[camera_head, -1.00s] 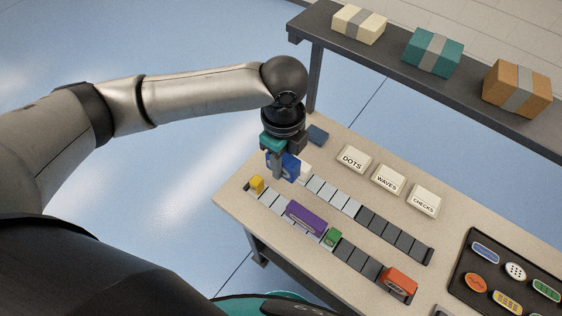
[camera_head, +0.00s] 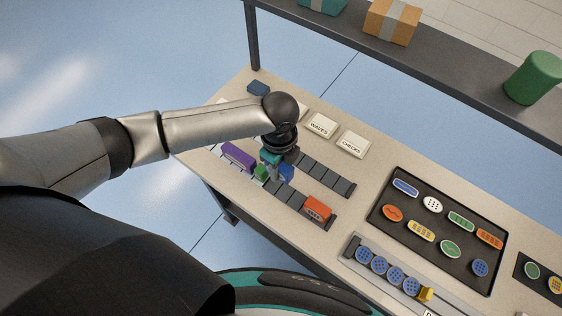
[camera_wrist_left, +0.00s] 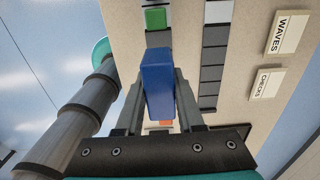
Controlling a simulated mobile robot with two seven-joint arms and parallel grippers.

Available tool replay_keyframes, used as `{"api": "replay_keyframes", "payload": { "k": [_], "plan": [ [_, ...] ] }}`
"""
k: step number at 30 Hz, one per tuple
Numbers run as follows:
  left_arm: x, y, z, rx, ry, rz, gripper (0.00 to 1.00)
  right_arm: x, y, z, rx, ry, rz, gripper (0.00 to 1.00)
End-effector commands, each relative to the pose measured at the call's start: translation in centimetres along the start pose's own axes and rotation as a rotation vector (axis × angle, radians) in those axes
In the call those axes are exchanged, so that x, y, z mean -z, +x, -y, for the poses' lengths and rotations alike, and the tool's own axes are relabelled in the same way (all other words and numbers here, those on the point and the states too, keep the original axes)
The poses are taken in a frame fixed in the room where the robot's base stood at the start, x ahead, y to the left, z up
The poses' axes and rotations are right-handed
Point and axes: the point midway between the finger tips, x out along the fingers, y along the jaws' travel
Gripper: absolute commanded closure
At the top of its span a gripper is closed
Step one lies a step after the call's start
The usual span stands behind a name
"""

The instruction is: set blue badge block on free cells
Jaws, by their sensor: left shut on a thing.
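The blue badge block (camera_head: 286,172) is held in my left gripper (camera_head: 276,172), which is shut on it. The block is over the front row of cells (camera_head: 290,194), between the green block (camera_head: 261,173) and the orange block (camera_head: 317,208). In the left wrist view the blue block (camera_wrist_left: 157,82) fills the gap between the fingers, with the green block (camera_wrist_left: 155,18) beyond it and part of the orange block (camera_wrist_left: 165,123) behind it. I cannot tell whether the blue block touches the cells. A purple block (camera_head: 239,157) sits left of the green one. My right gripper is not in view.
The back row has bare dark cells (camera_head: 327,176). Label tiles WAVES (camera_head: 321,125) and CHECKS (camera_head: 351,143) stand behind it. A dark tray (camera_head: 420,253) of badges lies to the right, with a rack of blue round badges (camera_head: 379,264) in front. A shelf runs behind the table.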

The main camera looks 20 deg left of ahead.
Motion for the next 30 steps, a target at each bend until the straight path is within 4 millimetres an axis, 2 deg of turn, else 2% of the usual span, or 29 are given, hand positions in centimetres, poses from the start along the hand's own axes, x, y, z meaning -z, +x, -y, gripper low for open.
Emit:
{"api": "replay_keyframes", "payload": {
  "k": [6, 15, 24, 30],
  "plan": [
    [0.0, 1.4, 0.0, 0.001, 0.001, 0.0, 1.0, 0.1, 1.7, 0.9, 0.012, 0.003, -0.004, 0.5],
    [0.0, 4.2, -0.1, 0.0, 0.001, 0.001, 1.0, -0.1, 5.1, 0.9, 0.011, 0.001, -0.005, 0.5],
    [0.0, 7.7, 0.0, -0.001, 0.0, 0.0, 1.0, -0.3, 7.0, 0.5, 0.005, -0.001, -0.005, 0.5],
    [0.1, 9.1, 0.0, 0.0, 0.001, 0.0, 1.0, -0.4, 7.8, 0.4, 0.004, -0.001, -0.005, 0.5]
  ]
}}
